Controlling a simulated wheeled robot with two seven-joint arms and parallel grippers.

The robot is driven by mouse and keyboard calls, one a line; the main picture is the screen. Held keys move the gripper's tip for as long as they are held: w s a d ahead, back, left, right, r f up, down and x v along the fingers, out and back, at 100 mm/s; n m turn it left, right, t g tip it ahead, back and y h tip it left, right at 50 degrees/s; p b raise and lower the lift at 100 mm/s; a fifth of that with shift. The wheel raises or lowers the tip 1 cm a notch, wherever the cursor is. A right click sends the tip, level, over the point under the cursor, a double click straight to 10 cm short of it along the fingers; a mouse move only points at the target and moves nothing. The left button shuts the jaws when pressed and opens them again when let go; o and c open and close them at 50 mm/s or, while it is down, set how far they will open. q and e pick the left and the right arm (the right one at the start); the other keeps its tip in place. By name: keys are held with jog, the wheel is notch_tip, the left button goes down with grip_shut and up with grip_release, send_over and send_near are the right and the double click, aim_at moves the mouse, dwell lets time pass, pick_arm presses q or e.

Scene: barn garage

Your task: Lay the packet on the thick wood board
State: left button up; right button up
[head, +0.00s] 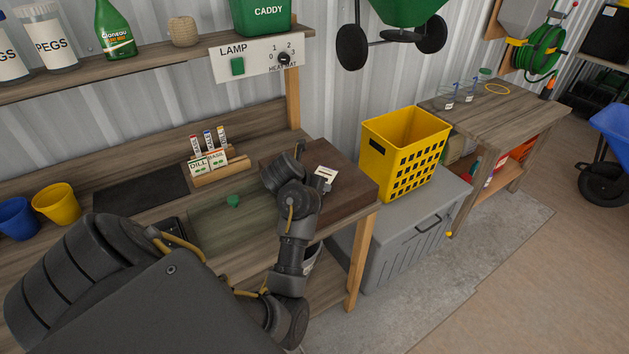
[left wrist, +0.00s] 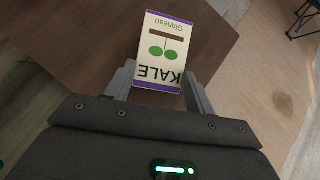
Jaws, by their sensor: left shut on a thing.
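The packet (head: 325,174) is a white seed packet labelled KALE, with two green leaves and a purple edge, in the left wrist view (left wrist: 161,50). My left gripper (head: 319,183) is shut on its near end; its fingers flank the packet in the left wrist view (left wrist: 158,84). The thick wood board (head: 345,203) is a dark brown block at the right end of the bench. The packet is over the board, which also shows in the left wrist view (left wrist: 80,35). I cannot tell whether they touch. My right gripper is not in view.
A wooden rack (head: 221,173) with DILL and other packets stands left of the board. A green mat (head: 215,222) and a dark mat (head: 140,189) lie on the bench. A yellow basket (head: 385,148) stands on a grey chest (head: 400,220) to the right. A shelf (head: 150,60) hangs above.

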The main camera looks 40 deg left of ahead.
pick_arm(q)
jog(key=o, duration=1.5)
jog(key=p+v, duration=0.5)
jog(key=v, duration=0.5)
jog(key=shift+s+r, duration=0.3)
